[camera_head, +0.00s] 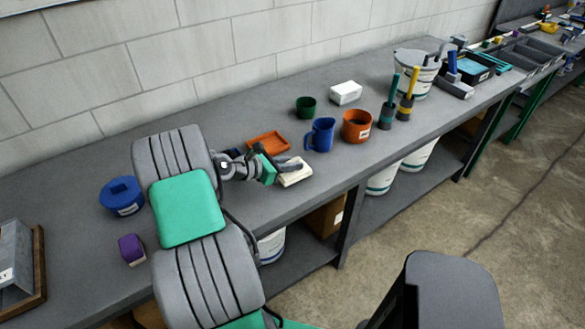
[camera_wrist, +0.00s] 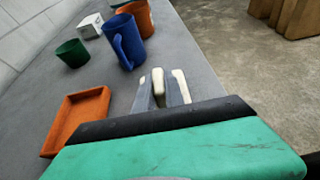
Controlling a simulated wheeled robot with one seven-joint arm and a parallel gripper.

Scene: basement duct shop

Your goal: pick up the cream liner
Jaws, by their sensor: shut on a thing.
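The cream liner (camera_head: 294,174) is a pale, block-like piece at the front part of the grey workbench in the head view. My gripper (camera_head: 286,167) is shut on it. In the wrist view the cream liner (camera_wrist: 158,86) shows between and beside the grey fingers of my gripper (camera_wrist: 160,92). Much of the liner is hidden there by the fingers and my green wrist. I cannot tell whether it touches the bench or is just above it.
An orange tray (camera_head: 268,142) lies just behind my gripper. A blue mug (camera_head: 321,135), an orange mug (camera_head: 356,126), a green cup (camera_head: 306,107) and a white box (camera_head: 346,92) stand to the right. The bench's front edge is close by.

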